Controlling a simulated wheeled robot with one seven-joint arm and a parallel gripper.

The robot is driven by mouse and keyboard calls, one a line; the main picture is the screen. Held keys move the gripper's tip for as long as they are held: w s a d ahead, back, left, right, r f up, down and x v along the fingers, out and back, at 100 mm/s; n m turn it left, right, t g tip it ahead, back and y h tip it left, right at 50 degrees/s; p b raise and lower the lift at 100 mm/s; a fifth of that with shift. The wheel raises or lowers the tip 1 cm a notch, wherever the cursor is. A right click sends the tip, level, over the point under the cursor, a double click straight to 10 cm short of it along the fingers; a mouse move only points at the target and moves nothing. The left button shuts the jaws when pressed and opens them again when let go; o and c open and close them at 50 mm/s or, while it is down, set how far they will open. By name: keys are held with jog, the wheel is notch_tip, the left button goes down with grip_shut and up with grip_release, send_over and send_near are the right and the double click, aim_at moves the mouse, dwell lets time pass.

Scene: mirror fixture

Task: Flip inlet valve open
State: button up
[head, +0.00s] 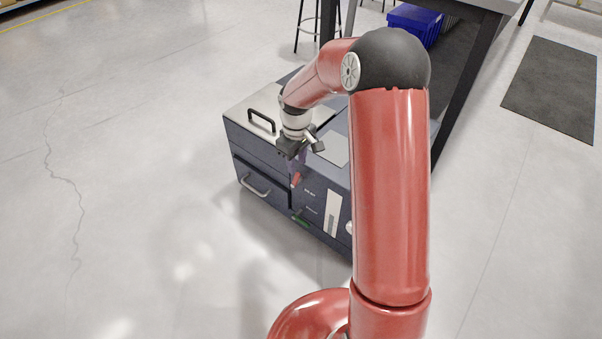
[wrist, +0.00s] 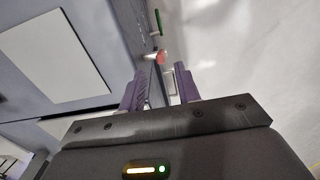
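A dark blue-grey cabinet (head: 262,165) stands on the floor. Its front carries a red-handled valve (head: 296,180) and, lower down, a green handle (head: 300,221). Small labels beside them are too small to read, so I cannot tell which is the inlet valve. My gripper (head: 298,163) is at the front top edge of the cabinet, just above the red handle. In the wrist view my gripper (wrist: 161,76) has its two purple fingers apart with nothing clearly held. The red handle (wrist: 161,57) shows beyond the gap between the fingertips, and the green handle (wrist: 158,22) farther off.
A metal lid with a black handle (head: 262,120) is on the cabinet top, and a drawer handle (head: 255,187) sticks out of the front left. A table with a blue bin (head: 413,24) and a stool stand behind. The floor left of the cabinet is clear.

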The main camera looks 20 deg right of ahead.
aim_at(297, 177)
notch_tip(297, 177, down, 7)
jog(key=shift+f+b, duration=0.1)
jog(key=shift+b, duration=0.2)
jog(key=shift+c, duration=0.4)
grip_shut()
